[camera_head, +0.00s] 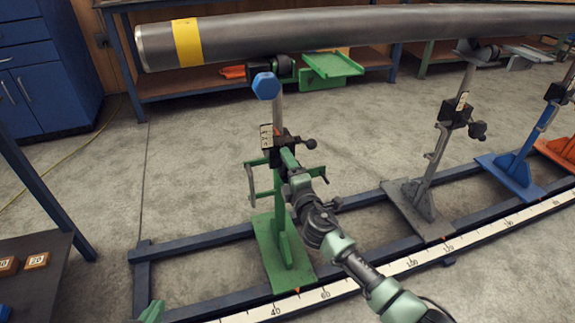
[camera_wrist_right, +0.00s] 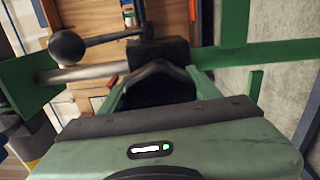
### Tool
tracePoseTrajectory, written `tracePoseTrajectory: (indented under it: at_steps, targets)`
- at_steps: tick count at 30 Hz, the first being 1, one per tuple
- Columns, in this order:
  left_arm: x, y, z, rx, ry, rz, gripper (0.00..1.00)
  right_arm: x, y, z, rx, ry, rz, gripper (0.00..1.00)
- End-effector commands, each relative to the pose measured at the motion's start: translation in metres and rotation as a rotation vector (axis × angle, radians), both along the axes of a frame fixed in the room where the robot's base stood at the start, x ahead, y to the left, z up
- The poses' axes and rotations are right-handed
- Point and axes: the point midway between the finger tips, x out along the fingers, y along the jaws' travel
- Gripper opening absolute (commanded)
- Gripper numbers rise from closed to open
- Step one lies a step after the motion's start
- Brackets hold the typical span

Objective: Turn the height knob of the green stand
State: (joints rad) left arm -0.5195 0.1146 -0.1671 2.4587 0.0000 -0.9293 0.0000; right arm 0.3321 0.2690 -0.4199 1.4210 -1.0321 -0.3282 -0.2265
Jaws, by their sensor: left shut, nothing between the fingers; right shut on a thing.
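The green stand (camera_head: 283,238) stands upright left of centre in the head view, under the grey pipe (camera_head: 330,30). Its black clamp block (camera_head: 272,150) sits on the post, with a black ball-ended handle (camera_head: 310,143) to the right; the ball also shows in the right wrist view (camera_wrist_right: 68,47). My right gripper (camera_head: 287,157) reaches the front of the block. It is shut on the dark height knob (camera_wrist_right: 158,84), mostly hidden by the fingers in the head view. A green piece at the bottom left edge may be my left arm; its fingers are not visible.
A blue hexagonal knob (camera_head: 266,86) is near the stand's top. Grey (camera_head: 425,205) and blue (camera_head: 512,175) stands are to the right along the blue rail frame with a ruler (camera_head: 405,264). A dark table (camera_head: 40,270) is at lower left. Floor left of the stand is clear.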

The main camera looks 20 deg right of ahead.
Motion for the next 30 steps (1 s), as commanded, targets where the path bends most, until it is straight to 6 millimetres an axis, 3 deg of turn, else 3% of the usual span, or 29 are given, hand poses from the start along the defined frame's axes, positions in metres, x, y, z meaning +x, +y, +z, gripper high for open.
tracePoseTrajectory:
  at_steps: [9,23,24,26,30]
  targets:
    - [-0.0063,0.0028,-0.0069,0.011,0.045,0.003,0.00,-0.0006,0.0008,-0.0020,-0.097,0.000,0.002,0.22]
    - [-0.0070,0.0034,-0.0081,0.012,0.052,0.005,0.00,-0.0007,0.0011,-0.0025,-0.109,-0.001,0.003,0.22]
    - [-0.0070,0.0034,-0.0081,0.012,0.051,0.005,0.00,-0.0008,0.0011,-0.0025,-0.109,-0.001,0.003,0.68]
    - [-0.0070,0.0034,-0.0081,0.012,0.051,0.005,0.00,-0.0007,0.0011,-0.0024,-0.108,0.000,0.003,0.84]
    - [-0.0070,0.0034,-0.0080,0.012,0.051,0.005,0.00,-0.0005,0.0007,-0.0015,-0.108,-0.002,0.002,0.84]
